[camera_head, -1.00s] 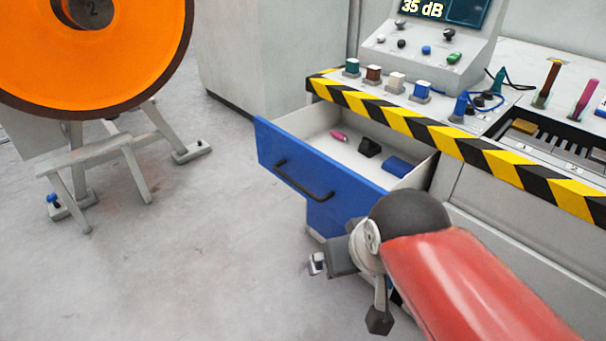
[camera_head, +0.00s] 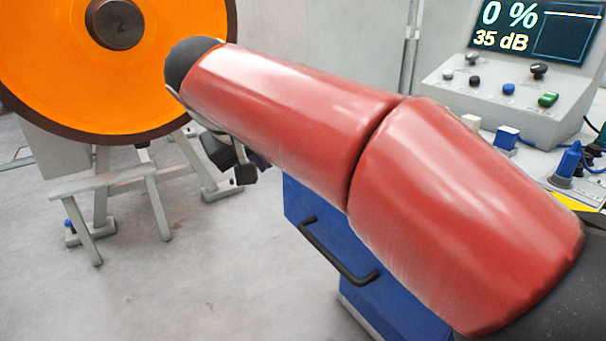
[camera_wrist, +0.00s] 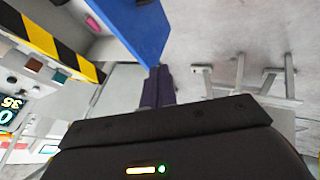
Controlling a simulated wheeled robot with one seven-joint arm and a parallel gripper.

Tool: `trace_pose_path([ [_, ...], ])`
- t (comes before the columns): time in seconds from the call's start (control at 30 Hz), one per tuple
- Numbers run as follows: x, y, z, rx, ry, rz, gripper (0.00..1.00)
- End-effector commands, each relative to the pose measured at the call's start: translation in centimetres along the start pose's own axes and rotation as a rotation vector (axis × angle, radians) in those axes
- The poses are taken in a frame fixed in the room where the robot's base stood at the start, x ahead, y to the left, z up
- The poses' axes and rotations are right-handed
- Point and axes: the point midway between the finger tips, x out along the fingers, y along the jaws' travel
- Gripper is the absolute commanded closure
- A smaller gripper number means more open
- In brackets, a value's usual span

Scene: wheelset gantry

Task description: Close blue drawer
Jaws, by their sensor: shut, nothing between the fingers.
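The blue drawer (camera_head: 318,232) has a blue front with a black bar handle (camera_head: 335,250). In the head view my red arm covers its upper right part and the inside. In the wrist view the blue front (camera_wrist: 137,28) is at the top and the light inside of the drawer shows to its left, so it stands open. My gripper (camera_wrist: 158,72) is shut and empty, its dark purple fingers just below the end of the blue front in that picture. I cannot tell whether they touch it. In the head view the gripper is mostly hidden behind my arm.
The orange wheel (camera_head: 60,85) and its grey stand (camera_head: 110,185) are on the left. The console (camera_head: 510,100) with its screen is at the upper right. In the wrist view a yellow-and-black striped edge (camera_wrist: 42,40) runs beside the drawer. The floor at lower left is clear.

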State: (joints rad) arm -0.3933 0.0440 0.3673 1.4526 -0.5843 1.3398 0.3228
Motion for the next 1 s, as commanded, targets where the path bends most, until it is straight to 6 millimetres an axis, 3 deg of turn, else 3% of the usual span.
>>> trace_pose_path([
  [0.17,1.4,-0.2,-0.2,-0.001,0.001,0.002,1.0],
  [0.6,10.5,-0.2,-0.1,-0.001,-0.001,0.001,1.0],
  [0.8,11.4,2.6,-0.2,0.002,0.002,0.002,1.0],
  [1.0,11.8,3.4,-0.3,-0.001,0.003,0.0,1.0],
])
